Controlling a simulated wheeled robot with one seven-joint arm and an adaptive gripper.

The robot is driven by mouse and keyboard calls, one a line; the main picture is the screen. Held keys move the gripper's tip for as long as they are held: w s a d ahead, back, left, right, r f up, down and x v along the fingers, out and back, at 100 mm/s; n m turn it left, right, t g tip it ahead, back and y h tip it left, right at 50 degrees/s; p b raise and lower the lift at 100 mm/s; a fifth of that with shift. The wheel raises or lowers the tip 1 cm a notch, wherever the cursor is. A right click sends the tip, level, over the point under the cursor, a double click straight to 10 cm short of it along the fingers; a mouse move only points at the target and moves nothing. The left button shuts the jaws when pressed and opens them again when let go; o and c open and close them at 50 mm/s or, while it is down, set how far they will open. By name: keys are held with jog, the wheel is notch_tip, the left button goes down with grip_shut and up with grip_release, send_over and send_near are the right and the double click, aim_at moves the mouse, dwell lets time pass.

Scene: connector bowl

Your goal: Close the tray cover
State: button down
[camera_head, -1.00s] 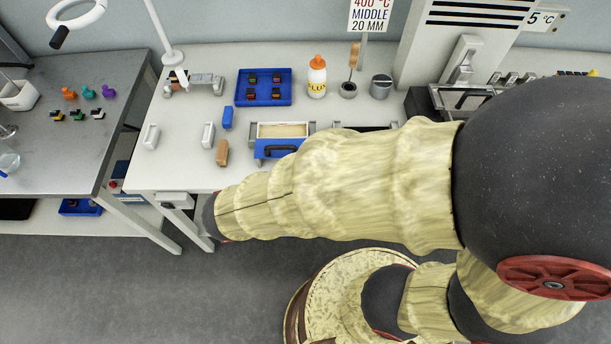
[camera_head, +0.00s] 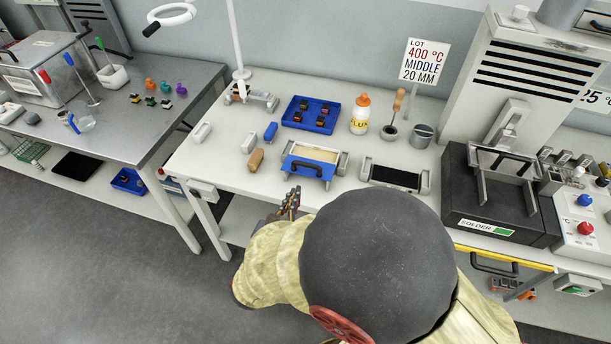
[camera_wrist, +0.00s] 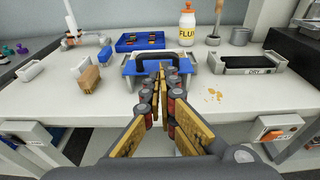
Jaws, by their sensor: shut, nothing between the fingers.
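A tray (camera_head: 342,161) with a pale tan inside and grey end pieces sits on the white bench. Its blue cover (camera_head: 290,160) with a black handle (camera_head: 306,168) is at the tray's front side, and the pale inside is open to view. In the wrist view the blue cover (camera_wrist: 130,68) and black handle (camera_wrist: 182,50) are straight ahead, partly hidden by my fingers. My gripper (camera_head: 294,192) is shut and empty at the bench's front edge, just short of the cover. In the wrist view my fingertips (camera_wrist: 160,78) overlap the cover; I cannot tell contact.
A dark tray (camera_head: 395,178) stands to the right. A tan block (camera_head: 256,160), a grey block (camera_head: 249,143) and a blue block (camera_head: 270,131) stand left. Behind are a blue bin (camera_head: 311,114), a flux bottle (camera_head: 360,114) and a metal cup (camera_head: 422,136). A solder pot (camera_head: 500,195) is farther right.

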aim_at(308, 166)
jog(key=b+x, duration=0.3)
jog(key=x, duration=0.7)
jog(key=shift+w+f+b, duration=0.1)
jog(key=shift+w+b, duration=0.05)
jog(key=shift+b, duration=0.15)
jog(key=shift+w, duration=0.1)
